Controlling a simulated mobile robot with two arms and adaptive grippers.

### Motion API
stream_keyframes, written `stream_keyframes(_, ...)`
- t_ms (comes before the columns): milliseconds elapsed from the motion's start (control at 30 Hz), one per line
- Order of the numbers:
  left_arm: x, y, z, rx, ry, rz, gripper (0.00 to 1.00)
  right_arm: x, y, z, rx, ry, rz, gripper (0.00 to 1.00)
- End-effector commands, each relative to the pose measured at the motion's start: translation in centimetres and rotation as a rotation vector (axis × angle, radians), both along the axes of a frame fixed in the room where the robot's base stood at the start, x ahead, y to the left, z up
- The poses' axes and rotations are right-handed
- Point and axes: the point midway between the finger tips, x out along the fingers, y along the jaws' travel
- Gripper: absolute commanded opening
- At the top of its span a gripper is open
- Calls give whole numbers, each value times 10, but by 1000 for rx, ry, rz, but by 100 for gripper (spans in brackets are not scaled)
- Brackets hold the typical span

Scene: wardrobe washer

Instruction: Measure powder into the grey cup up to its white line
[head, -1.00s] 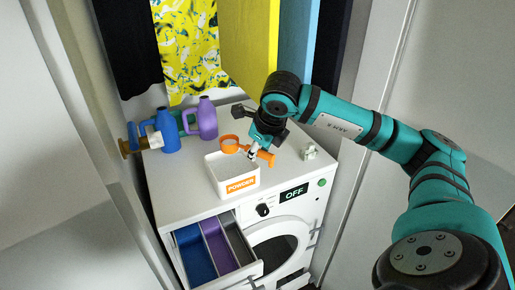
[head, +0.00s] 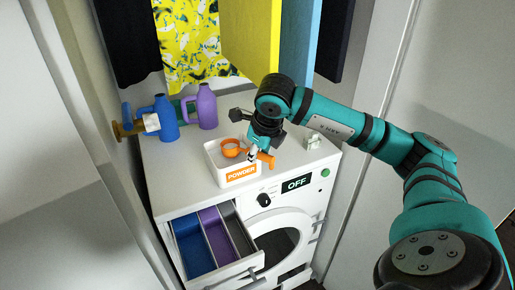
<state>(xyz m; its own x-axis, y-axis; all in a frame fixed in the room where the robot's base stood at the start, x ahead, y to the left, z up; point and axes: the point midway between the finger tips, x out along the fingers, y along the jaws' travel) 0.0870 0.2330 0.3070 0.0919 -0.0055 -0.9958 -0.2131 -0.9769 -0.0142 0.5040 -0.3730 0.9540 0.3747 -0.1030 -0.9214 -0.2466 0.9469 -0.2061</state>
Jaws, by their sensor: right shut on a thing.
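My right gripper (head: 256,154) is shut on the handle of an orange scoop (head: 231,148). The scoop's round bowl is over the inside of the white box marked POWDER (head: 241,176) on top of the washer; I cannot tell whether it touches powder or holds any. The open drawer (head: 232,272) at the washer's front left has a blue compartment (head: 192,247), a purple one (head: 219,238) and a grey one (head: 240,234) at the right. No white line can be made out in the grey one. My left gripper is not in view.
A blue jug (head: 165,120) and a purple bottle (head: 207,108) stand at the back left of the washer top (head: 168,187). A small pale object (head: 313,142) is at the right. The washer's display (head: 297,184) reads OFF. Clothes hang behind, and white panels flank both sides.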

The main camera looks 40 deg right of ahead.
Motion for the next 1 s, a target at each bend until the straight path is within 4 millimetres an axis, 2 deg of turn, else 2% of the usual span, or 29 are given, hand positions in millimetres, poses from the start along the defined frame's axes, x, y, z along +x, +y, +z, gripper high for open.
stream_keyframes(33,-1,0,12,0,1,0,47,0,1,7,-4,17,1,0)
stream_keyframes(433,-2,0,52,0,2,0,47,3,2,7,-52,176,0,0)
stream_keyframes(767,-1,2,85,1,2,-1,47,21,8,13,-96,313,0,0)
stream_keyframes(1000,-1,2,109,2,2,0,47,32,11,13,-153,488,-1,0)
